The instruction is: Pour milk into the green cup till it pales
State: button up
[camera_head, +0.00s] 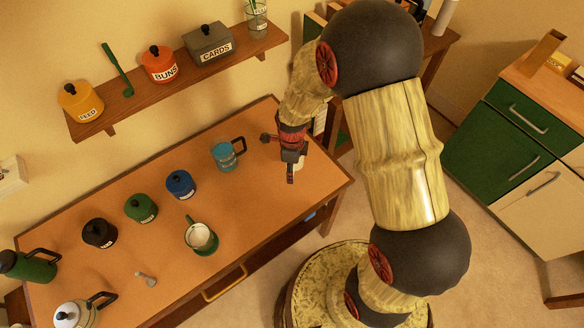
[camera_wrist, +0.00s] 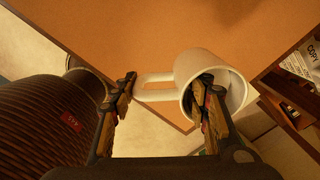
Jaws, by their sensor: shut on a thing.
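The green cup (camera_head: 201,238) stands upright on the desk's front half in the head view, its handle towards the back. Its inside looks pale whitish; I cannot tell how full it is. My gripper (camera_head: 291,170) is over the right end of the desk, well right of the cup. In the wrist view my gripper (camera_wrist: 165,88) is shut on a white mug (camera_wrist: 237,92). One finger is at its handle, the other overlaps its mouth. Its contents are hidden, and in the head view the gripper mostly hides it.
A wall shelf (camera_head: 190,75) hangs behind. The desk between cup and gripper is clear.

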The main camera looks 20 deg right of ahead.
jog(key=shift+f+b, duration=2.4)
jog(key=shift+f, duration=1)
jog(key=shift+f+b, duration=0.35)
jog(key=shift+f, duration=0.2)
jog(key=o, duration=1.7)
notch_tip(320, 180, up, 12)
jog(key=shift+s, duration=0.1)
